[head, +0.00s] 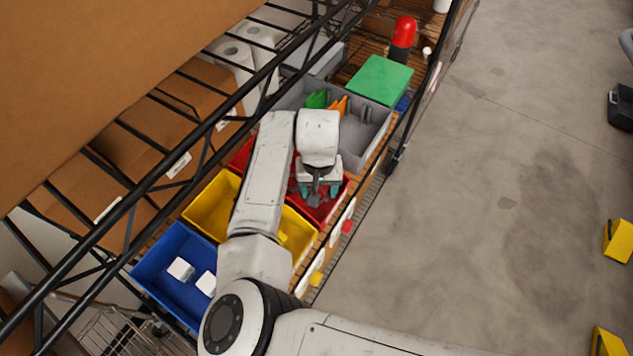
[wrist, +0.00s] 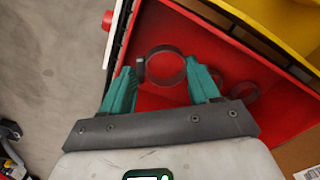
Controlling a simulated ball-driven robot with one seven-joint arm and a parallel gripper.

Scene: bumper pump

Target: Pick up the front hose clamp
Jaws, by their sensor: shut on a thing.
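My gripper (wrist: 163,78) has its teal fingers on either side of a ring-shaped hose clamp (wrist: 150,52), shut on it. The clamp is a dark band with a small screw housing at its left side, next to the left finger. It shows over the red bin (wrist: 200,20) in the wrist view. Two more ring shapes, likely clamps (wrist: 246,91), lie in the bin by the right finger. In the head view my gripper (head: 318,189) points down into the red bin (head: 333,209); the held clamp cannot be made out clearly there.
A yellow bin (head: 207,207) and a blue bin (head: 158,271) with white blocks stand nearer on the shelf. A grey bin (head: 372,149) and a green box (head: 380,80) stand beyond. Black rack bars (head: 200,140) run along the left.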

